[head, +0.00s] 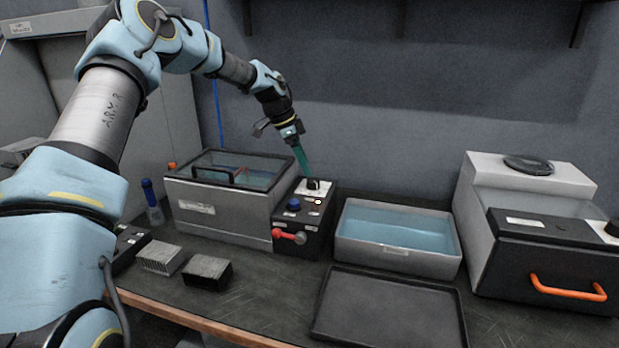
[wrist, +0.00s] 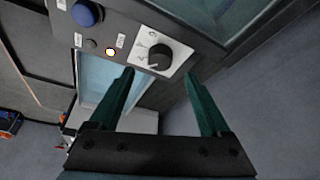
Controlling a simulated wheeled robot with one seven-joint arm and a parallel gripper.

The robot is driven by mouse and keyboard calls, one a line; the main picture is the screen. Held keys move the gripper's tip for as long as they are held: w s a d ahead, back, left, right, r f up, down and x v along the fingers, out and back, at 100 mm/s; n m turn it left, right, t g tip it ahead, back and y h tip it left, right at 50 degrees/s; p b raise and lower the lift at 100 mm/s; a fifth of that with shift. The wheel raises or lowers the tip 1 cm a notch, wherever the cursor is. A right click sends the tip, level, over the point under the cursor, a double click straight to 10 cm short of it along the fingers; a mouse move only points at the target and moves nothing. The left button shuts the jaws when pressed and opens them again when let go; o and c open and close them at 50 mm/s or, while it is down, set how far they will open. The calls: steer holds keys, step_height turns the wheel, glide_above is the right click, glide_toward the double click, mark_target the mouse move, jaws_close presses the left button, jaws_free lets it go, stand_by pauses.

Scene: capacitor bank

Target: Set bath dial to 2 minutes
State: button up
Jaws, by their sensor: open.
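The bath dial (wrist: 160,57) is a black knob on a white plate with markings too small to read surely. In the head view the dial (head: 313,184) sits on top of the dark control box (head: 320,222). My gripper (head: 305,174) has green fingers and points down just above the dial. In the wrist view my gripper (wrist: 158,78) is open, with one finger to each side of the dial and a gap between them. The dial seems just beyond the fingertips; I cannot tell whether they touch it. A blue button (wrist: 87,13) and a lit indicator (wrist: 110,51) are beside the dial plate.
A lidded bath (head: 220,215) stands left of the control box, and a red lever (head: 290,237) is on the box's front. An open water tray (head: 395,252) is to the right. A black tray (head: 390,308) lies in front. An orange-handled unit (head: 550,265) stands far right.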

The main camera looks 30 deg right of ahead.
steer(key=v, duration=0.5)
steer(key=shift+r+b, duration=0.15)
steer(key=shift+b, duration=0.2)
